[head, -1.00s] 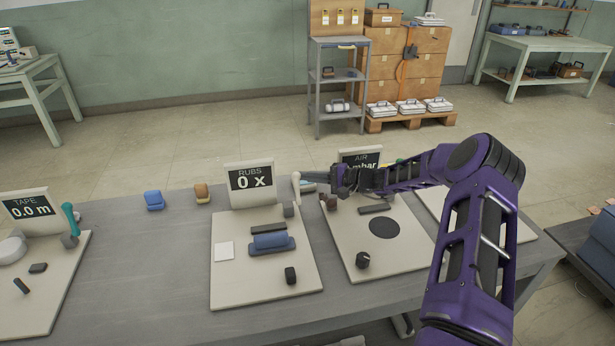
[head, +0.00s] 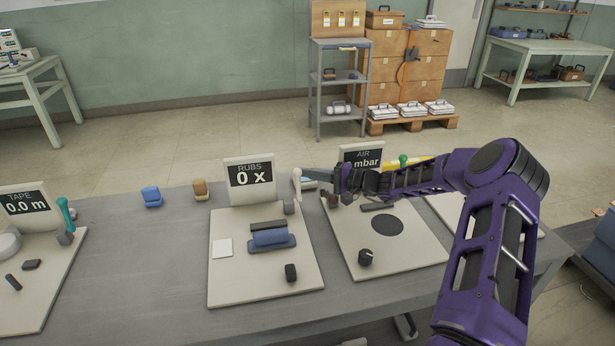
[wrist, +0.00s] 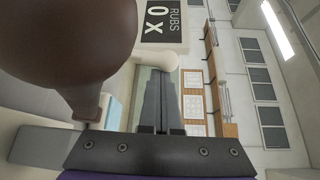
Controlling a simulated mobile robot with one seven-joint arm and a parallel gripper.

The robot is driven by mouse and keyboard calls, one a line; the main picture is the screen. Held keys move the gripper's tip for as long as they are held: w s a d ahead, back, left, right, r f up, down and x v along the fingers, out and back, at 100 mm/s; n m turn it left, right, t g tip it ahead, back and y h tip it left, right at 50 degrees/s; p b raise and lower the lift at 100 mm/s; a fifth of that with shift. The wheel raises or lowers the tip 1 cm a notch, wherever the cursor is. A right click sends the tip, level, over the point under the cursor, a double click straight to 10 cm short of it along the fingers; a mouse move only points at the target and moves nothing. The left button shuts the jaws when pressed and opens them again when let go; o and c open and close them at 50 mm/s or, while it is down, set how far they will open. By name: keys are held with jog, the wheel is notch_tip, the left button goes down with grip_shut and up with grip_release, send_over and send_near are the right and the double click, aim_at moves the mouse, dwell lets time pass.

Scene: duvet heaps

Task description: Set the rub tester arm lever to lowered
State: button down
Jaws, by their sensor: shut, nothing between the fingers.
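The rub tester (head: 222,285) is a pale board with a display reading "RUBS 0 x" (head: 250,176), a dark bar and a blue block. Its arm lever (head: 296,182), cream with a rounded knob, stands roughly upright from a grey pivot (head: 289,207) at the board's back right. My gripper (head: 308,173) is shut and empty, reaching in from the right with its tips at the lever's upper part. In the wrist view my gripper's closed fingers (wrist: 162,100) point at the cream knob (wrist: 182,57); I cannot tell whether they touch it.
The air station (head: 425,255), with a black dial, lies to the right under my forearm. A large brown rounded thing (wrist: 70,40) fills the upper left of the wrist view, close to the camera. The tape station (head: 50,285) is at the left.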

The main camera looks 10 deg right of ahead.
jog(key=shift+s+r+n+t+y+b, duration=0.1)
jog(key=shift+s+n+t+y+b, duration=0.5)
jog(key=shift+s+n+b, duration=1.1)
jog(key=shift+w+m+b, duration=0.4)
jog(key=shift+m+b, duration=0.05)
jog(key=shift+m, duration=0.05)
